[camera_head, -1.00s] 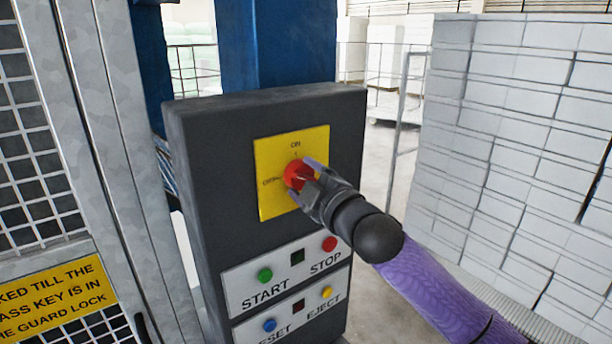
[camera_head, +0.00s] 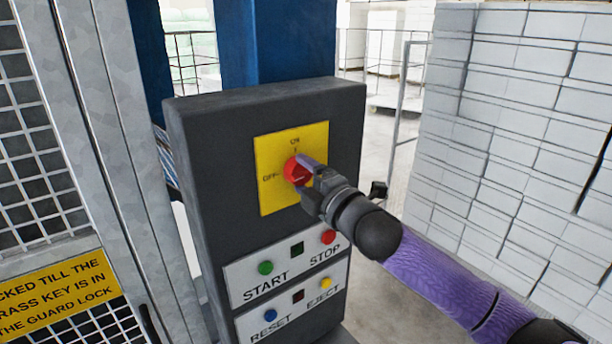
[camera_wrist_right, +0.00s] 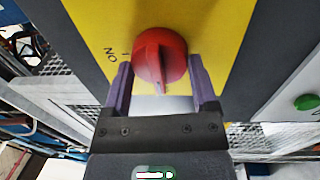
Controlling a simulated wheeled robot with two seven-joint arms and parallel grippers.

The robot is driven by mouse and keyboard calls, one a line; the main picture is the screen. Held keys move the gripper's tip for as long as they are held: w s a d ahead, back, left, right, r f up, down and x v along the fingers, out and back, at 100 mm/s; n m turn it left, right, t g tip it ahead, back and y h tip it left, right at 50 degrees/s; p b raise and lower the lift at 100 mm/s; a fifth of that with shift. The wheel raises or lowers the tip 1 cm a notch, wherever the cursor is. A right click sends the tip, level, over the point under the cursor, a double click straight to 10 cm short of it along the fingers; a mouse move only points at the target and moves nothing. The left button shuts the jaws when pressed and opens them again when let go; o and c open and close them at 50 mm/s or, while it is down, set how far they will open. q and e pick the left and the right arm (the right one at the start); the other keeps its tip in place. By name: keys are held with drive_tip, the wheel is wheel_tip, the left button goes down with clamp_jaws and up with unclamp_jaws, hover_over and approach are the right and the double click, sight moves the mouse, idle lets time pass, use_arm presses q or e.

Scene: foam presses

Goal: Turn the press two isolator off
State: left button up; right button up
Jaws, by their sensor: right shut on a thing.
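The isolator is a red rotary knob (camera_head: 296,170) on a yellow plate (camera_head: 280,198) marked ON at the top and OFF at the left. The plate is on the front of a dark grey control box (camera_head: 215,150). My right gripper (camera_head: 306,176) reaches in from the right and is shut on the knob, one finger on each side. In the right wrist view the knob (camera_wrist_right: 160,56) sits between the two purple fingers (camera_wrist_right: 160,88). A white mark shows at the knob's end nearer the gripper; its exact setting is hard to tell. My left gripper is out of view.
Below the plate are START and STOP buttons (camera_head: 265,267), with RESET and EJECT buttons under them. A mesh guard (camera_head: 35,150) with a yellow sign (camera_head: 60,290) stands at left. A wall of white blocks (camera_head: 510,130) stands at right behind my arm.

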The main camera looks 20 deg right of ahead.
drive_tip(key=shift+f, duration=0.1)
drive_tip(key=o, duration=1.1)
drive_tip(key=shift+o, duration=0.2)
drive_tip(key=b+v, duration=0.4)
drive_tip(key=v, duration=0.5)
drive_tip(key=shift+s, duration=0.45)
drive_tip(key=shift+d, duration=0.15)
